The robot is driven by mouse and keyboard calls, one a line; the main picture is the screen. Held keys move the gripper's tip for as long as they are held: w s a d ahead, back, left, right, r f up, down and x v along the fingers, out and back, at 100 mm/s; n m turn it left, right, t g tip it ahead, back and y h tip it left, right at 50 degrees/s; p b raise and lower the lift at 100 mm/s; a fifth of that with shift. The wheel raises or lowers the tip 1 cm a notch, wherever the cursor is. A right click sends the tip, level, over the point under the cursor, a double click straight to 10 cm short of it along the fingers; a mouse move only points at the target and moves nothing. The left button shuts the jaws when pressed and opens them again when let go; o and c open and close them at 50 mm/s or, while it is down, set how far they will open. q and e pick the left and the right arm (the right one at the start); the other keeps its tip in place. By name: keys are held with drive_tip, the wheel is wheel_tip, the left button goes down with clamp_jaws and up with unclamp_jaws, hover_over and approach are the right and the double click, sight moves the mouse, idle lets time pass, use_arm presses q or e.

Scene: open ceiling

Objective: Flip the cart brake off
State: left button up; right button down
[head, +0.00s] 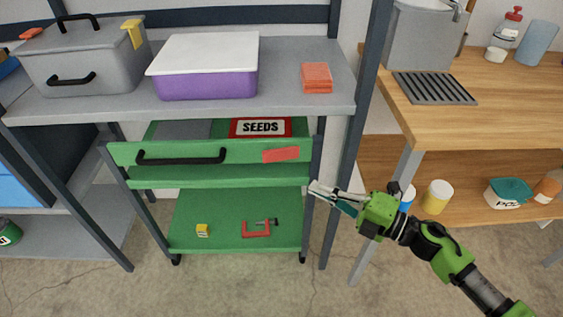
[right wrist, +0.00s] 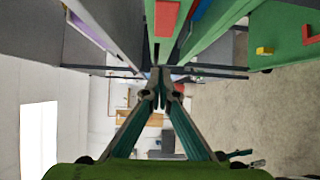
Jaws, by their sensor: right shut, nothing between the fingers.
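The green cart (head: 200,180) stands under the grey shelf. Its front panel carries a black handle (head: 180,157) and a red patch (head: 281,155), which also shows in the right wrist view (right wrist: 167,18). Small dark casters (head: 302,258) show at the cart's feet. I cannot make out which part is the brake. My right gripper (head: 316,188) is shut and empty, at the right side of the cart near its front right post. In the right wrist view its fingertips (right wrist: 160,75) meet close to the green cart parts. My left gripper is not in view.
A yellow block (head: 202,230) and a red clamp (head: 257,230) lie on the cart's lower shelf. A red SEEDS box (head: 261,128) sits in the top. The grey shelf (head: 285,80) overhangs the cart. A wooden bench (head: 480,110) stands to the right. Floor in front is clear.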

approach(267, 156)
drive_tip(key=a, duration=0.4)
drive_tip(key=shift+w+a, duration=0.15)
drive_tip(key=shift+w, duration=0.45)
drive_tip(key=shift+w+a, duration=0.15)
drive_tip(key=shift+w, duration=0.45)
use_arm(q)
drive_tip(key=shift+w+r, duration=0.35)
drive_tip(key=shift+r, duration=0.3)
use_arm(e)
drive_tip(key=shift+w+a, duration=0.1)
drive_tip(key=shift+w, duration=0.25)
drive_tip(key=shift+a, duration=0.1)
